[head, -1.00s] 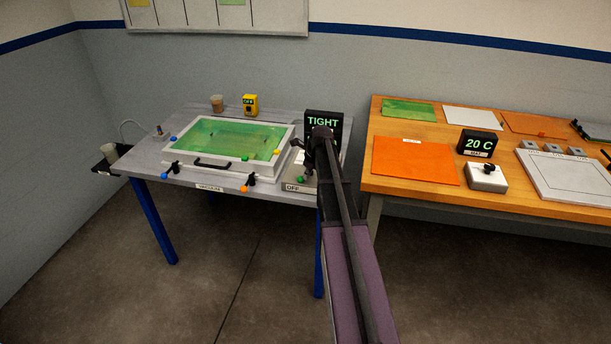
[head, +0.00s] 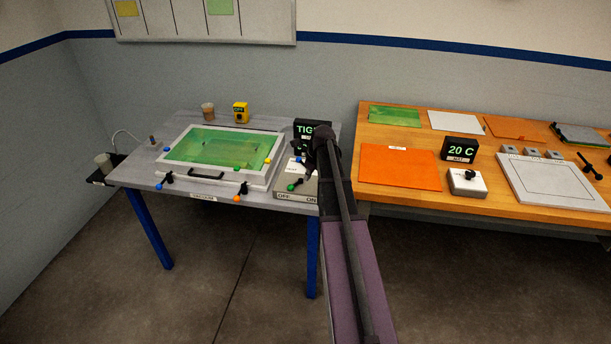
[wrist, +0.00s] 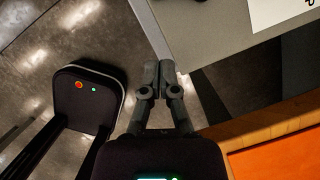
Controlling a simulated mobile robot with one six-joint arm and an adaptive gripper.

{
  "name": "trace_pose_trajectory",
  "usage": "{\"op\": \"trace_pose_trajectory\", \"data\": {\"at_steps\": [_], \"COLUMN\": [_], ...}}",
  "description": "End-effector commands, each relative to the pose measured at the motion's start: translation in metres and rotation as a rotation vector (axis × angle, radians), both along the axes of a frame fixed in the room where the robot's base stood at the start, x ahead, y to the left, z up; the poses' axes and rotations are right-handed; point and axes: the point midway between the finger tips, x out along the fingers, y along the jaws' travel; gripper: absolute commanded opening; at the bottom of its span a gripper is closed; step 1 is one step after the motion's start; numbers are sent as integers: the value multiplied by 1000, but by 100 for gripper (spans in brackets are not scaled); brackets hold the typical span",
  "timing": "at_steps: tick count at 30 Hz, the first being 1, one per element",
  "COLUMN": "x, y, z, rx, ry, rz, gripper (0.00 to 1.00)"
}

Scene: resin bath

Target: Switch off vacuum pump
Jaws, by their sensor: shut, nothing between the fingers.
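The pump switch is a grey box (head: 282,194) at the right front corner of the grey table. Its front is marked OFF on the left and ON on the right. A lever with a green knob (head: 291,187) leans toward the OFF side. A black display (head: 303,129) behind it begins "TIG"; my arm covers its right part. My gripper (wrist: 161,75) shows shut and empty in the wrist view, off the grey table's edge and over the floor. In the head view my arm hides the gripper. The lever is not in the wrist view.
The grey table (head: 150,172) holds a framed green bath (head: 215,148), valves with coloured knobs, a cup (head: 208,111) and a yellow OFF box (head: 241,112). The wooden bench (head: 440,205) stands to the right with an orange mat (head: 400,168). A floor gap separates the tables.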

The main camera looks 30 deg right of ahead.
Motion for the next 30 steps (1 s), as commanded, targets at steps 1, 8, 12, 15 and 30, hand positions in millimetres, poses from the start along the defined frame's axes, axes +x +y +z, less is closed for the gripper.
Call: {"op": "trace_pose_trajectory", "data": {"at_steps": [1, 8, 12, 15, 30], "x": [-2, -7, -9, -10, -10], "y": [0, -1, -2, -2, -1], "z": [9, 26, 34, 36, 37], "rx": [0, 0, 0, 0, 0], "ry": [0, 0, 0, 0, 0], "rz": [0, 1, 2, 2, 3], "gripper": [0, 0, 0, 0, 0]}}
